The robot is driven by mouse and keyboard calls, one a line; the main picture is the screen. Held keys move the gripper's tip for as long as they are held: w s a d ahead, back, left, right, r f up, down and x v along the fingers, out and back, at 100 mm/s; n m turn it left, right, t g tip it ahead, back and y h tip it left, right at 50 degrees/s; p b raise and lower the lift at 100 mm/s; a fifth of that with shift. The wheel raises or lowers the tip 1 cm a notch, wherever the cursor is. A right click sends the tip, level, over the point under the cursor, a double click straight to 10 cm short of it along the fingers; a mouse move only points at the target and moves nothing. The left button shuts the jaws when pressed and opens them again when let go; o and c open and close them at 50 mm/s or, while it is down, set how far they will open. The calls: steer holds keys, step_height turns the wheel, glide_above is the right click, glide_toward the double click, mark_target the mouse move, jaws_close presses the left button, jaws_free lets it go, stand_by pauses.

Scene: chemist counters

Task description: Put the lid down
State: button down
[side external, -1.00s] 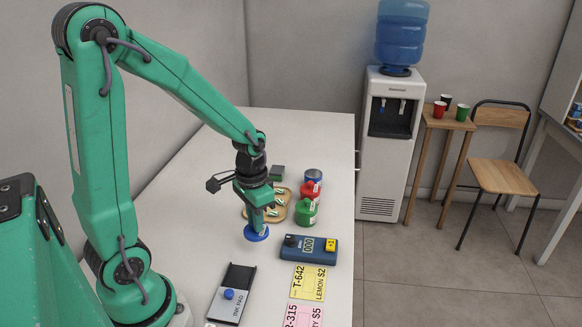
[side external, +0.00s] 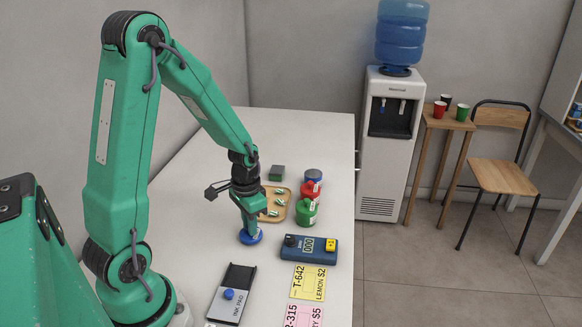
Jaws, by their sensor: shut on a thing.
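A round blue lid (side external: 251,237) is at the tip of my gripper (side external: 250,228), which points down and is shut on it. The lid is at or just above the white counter, left of the blue counter device (side external: 309,248); I cannot tell whether it touches the surface. My gripper's fingers partly hide the lid's top. A dark blue-topped container (side external: 313,177), a red one (side external: 310,194) and a green one (side external: 305,212) stand in a row behind, to the right.
A wooden tray (side external: 288,192) with several small green-and-white items lies behind my gripper. An ink pad (side external: 237,305) with a blue knob, a yellow label card (side external: 312,281) and a pink one (side external: 305,311) lie in front.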

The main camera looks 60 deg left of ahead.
steer(key=shift+f, duration=0.75)
steer(key=shift+f, duration=0.1)
steer(key=c, duration=1.4)
jaws_free()
steer(key=shift+r, duration=6.1)
steer(key=shift+r, duration=0.1)
